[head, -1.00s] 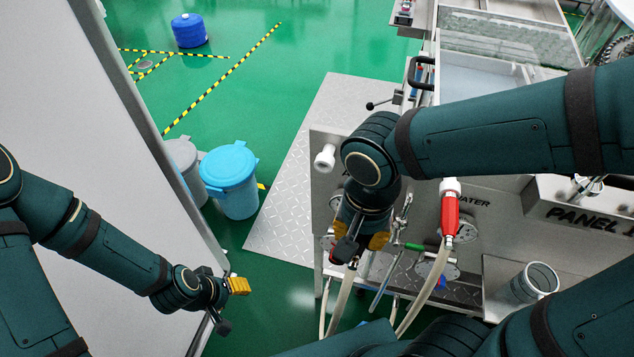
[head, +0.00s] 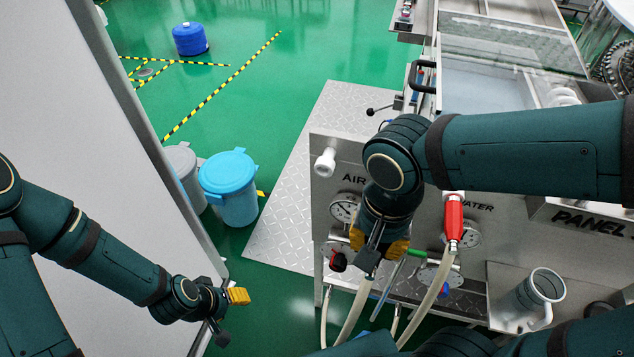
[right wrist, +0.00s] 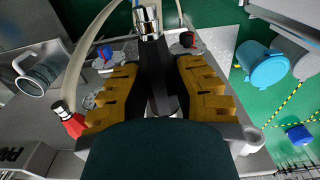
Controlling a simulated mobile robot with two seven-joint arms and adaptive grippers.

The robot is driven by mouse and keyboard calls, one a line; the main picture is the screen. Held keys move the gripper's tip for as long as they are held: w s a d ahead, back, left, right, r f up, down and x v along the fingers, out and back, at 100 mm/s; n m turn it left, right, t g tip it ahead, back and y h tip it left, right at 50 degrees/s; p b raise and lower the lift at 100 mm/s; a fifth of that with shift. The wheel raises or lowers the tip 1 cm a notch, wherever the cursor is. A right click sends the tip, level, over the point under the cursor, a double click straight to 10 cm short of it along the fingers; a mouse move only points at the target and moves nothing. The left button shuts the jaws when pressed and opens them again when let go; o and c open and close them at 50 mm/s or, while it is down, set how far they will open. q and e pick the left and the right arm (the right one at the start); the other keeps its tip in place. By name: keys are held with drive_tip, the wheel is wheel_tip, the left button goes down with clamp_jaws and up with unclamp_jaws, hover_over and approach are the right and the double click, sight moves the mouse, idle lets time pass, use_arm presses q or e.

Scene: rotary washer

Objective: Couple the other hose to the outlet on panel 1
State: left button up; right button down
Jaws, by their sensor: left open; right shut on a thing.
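Panel 1 (head: 330,205) carries a bare white outlet (head: 325,162) at its left by the AIR lettering. A white outlet end also shows at lower right in the right wrist view (right wrist: 242,138). One hose with a red coupling (head: 454,218) hangs from the WATER outlet. My right gripper (head: 376,254) is shut on the black fitting (right wrist: 160,85) of the other hose (head: 351,312), in front of the panel, below and right of the bare outlet and apart from it. A metal collar (right wrist: 148,22) shows beyond the fingers. My left gripper (head: 232,305) is open and empty at lower left.
A gauge (head: 344,208) and valve handles sit low on the panel. A metal mug (head: 540,288) stands at the right. Blue (head: 230,187) and grey bins stand left of the tread plate (head: 290,190). A tall grey wall (head: 90,150) is near my left arm.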

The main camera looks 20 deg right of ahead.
drive_tip(key=shift+w+d, duration=0.1)
drive_tip(key=shift+w, duration=0.05)
drive_tip(key=shift+w+d, duration=0.5)
drive_tip(key=shift+w, duration=0.3)
drive_tip(key=shift+w+d, duration=0.55)
drive_tip(key=shift+w, duration=0.2)
drive_tip(key=shift+w+d, duration=0.5)
drive_tip(key=shift+w, duration=0.3)
drive_tip(key=shift+w+d, duration=0.4)
drive_tip(key=shift+w, duration=0.15)
idle(1.0)
drive_tip(key=c, duration=0.8)
unclamp_jaws()
wheel_tip(320, 180, up, 12)
drive_tip(key=shift+r, duration=0.1)
